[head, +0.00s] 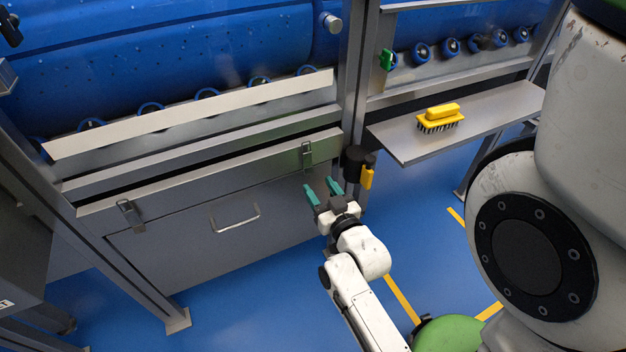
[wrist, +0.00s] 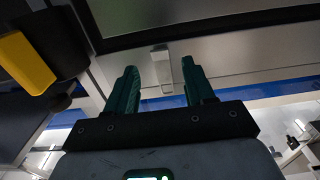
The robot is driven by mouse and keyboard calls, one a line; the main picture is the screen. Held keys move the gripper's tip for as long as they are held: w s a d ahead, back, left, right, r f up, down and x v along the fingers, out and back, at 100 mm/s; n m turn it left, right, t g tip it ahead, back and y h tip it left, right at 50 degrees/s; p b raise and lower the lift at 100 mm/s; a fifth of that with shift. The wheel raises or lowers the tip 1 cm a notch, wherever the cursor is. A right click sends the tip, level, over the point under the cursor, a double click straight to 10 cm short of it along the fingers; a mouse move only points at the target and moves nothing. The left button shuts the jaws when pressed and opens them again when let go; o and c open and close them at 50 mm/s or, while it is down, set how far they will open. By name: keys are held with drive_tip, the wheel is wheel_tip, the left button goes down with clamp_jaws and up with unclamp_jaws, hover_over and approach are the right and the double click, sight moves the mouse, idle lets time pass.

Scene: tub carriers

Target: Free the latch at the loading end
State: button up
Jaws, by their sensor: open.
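The long steel box under the blue drum has two small metal toggle latches on its front. The right latch (head: 306,155) is near the post; the left latch (head: 130,215) is near the far left corner. I cannot tell from the pictures which end is the loading end. My gripper (head: 320,187), with teal fingers, is open and empty in front of the panel, just below the right latch. In the wrist view, a small metal latch (wrist: 161,52) appears between and beyond the open fingertips (wrist: 159,68). No contact is visible.
A black cylinder with a yellow block (head: 367,178) stands close right of my gripper, on the post. A steel shelf (head: 405,146) with a yellow brush (head: 440,117) is further right. A bar handle (head: 236,222) sits on the lower panel. Blue floor in front is open.

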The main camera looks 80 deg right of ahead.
sight(309, 172)
drive_tip(key=shift+x, duration=2.25)
clamp_jaws()
